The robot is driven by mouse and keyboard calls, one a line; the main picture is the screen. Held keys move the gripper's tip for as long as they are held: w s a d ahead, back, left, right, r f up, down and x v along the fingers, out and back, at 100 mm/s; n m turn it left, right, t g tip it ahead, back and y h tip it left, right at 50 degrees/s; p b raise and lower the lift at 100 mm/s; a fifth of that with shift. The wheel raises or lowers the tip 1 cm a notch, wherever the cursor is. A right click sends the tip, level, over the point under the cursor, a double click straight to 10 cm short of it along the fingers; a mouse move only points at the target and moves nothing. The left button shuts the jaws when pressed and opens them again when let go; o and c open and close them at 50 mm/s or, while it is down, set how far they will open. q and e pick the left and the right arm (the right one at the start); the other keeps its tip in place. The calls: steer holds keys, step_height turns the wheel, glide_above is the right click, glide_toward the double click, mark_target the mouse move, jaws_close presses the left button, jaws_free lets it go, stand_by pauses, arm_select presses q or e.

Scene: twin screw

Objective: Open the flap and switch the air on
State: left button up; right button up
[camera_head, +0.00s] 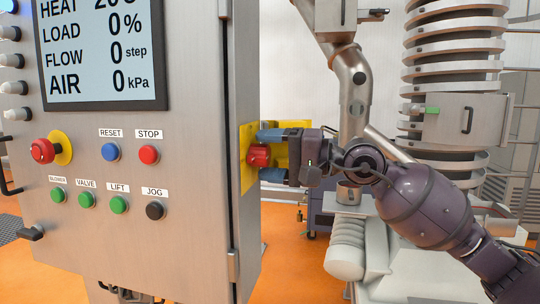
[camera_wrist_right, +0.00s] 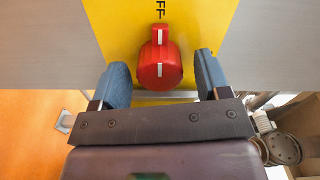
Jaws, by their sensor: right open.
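A red knob (camera_head: 258,156) sits on a yellow plate (camera_head: 246,182) on the right side of the control cabinet. In the right wrist view, the knob (camera_wrist_right: 160,65) is uncovered, and its white mark points up towards a label partly cut off, reading "FF". My right gripper (camera_head: 270,155) is open, with one blue finger above and one below the knob in the head view. In the wrist view gaps show between fingers and knob. A yellow panel (camera_head: 293,124), possibly the flap, stands out from the cabinet behind my gripper, partly hidden. My left gripper is out of view.
The cabinet front (camera_head: 190,215) carries several buttons, a red emergency stop (camera_head: 42,151) and a display (camera_head: 105,50) reading AIR 0 kPa. A ribbed metal column (camera_head: 452,72) and a bent pipe (camera_head: 352,85) stand behind my right arm.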

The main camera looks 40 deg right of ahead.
steer(key=shift+c, duration=0.3)
steer(key=c, duration=0.7)
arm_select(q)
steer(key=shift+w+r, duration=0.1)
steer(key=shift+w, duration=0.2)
arm_select(e)
steer(key=shift+c, duration=0.8)
